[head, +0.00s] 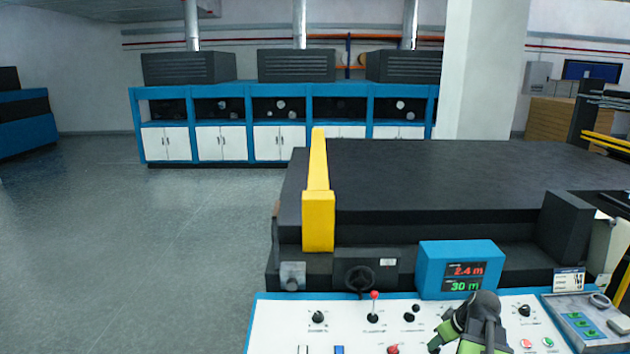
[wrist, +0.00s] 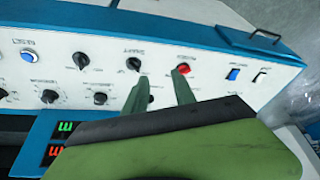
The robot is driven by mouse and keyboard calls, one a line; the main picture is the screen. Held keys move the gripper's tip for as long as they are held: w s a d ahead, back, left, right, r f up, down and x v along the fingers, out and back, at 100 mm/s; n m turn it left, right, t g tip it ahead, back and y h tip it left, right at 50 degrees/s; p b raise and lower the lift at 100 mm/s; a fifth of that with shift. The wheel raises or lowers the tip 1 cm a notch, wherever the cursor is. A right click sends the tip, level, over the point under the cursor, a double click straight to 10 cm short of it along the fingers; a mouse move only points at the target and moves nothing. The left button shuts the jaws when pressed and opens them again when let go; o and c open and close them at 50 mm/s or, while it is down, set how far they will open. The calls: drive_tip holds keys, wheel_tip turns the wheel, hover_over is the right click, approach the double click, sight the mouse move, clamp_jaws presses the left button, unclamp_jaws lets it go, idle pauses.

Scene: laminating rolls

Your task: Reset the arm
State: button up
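My gripper (head: 446,334) hangs over the white control panel (head: 275,325) at the lower right of the head view, with part of it cut off by the bottom edge. In the wrist view its two green fingers (wrist: 161,82) stand apart with white panel showing between them, and nothing is held. The right fingertip lies close to a red knob (wrist: 183,68) in that view. The left fingertip lies close to a black knob (wrist: 134,64). I cannot tell whether either finger touches the panel.
A blue display box (head: 459,269) stands behind the panel. A red-tipped lever (head: 374,305) rises from the panel, left of my gripper. The black machine bed (head: 440,175) with a yellow bar (head: 318,205) lies beyond. Open floor (head: 150,230) is at left.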

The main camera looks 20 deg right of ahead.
drive_tip(key=w+a+f+n+g+b, duration=0.1)
drive_tip(key=w+a+f+b, duration=0.15)
drive_tip(key=a, duration=0.65)
drive_tip(key=w+a+f+n+y+b, duration=0.15)
drive_tip(key=w+a, duration=0.25)
drive_tip(key=a, duration=0.5)
drive_tip(key=w+a+f+n+g+b, duration=0.1)
drive_tip(key=w+a+f+n, duration=0.15)
drive_tip(key=a, duration=0.65)
drive_tip(key=s+a+f+m+g+h+b, duration=0.1)
drive_tip(key=s+a+f+m, duration=0.1)
drive_tip(key=a, duration=0.4)
drive_tip(key=s+a+f+m+g+h+b, duration=0.1)
drive_tip(key=s+a+f+m+g, duration=0.1)
drive_tip(key=a, duration=0.5)
drive_tip(key=shift+s+m, duration=0.6)
drive_tip(key=shift+m, duration=0.4)
drive_tip(key=shift+d, duration=0.1)
